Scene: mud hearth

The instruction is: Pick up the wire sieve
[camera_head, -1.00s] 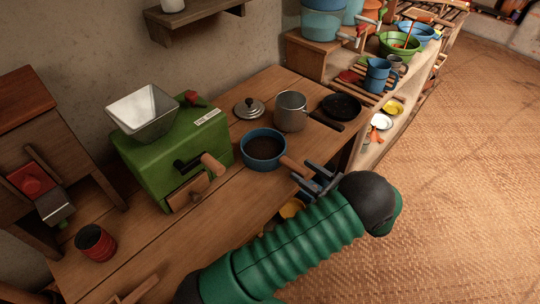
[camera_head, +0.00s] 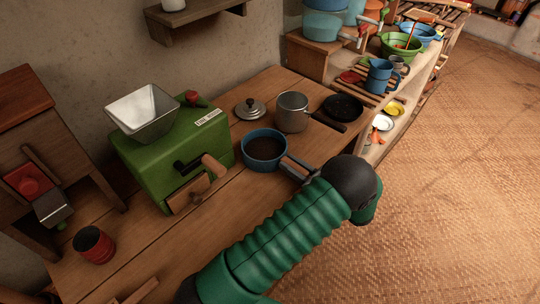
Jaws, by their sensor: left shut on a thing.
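The wire sieve (camera_head: 265,163) is a round blue-rimmed vessel with a dark inside. It sits on the wooden table, to the right of the green grinder. My left gripper (camera_head: 296,168) is shut on the sieve's wooden handle, on its right side by the table's front edge. The fingers hide most of the handle. The sieve looks level, and I see no clear gap beneath it. My right gripper is not in view.
A grey metal pot (camera_head: 292,112) stands close behind the sieve, with a lid (camera_head: 250,109) to its left and a black pan (camera_head: 343,106) to its right. The green grinder (camera_head: 170,150) is at left with its crank towards the sieve. A red cup (camera_head: 94,245) stands at front left.

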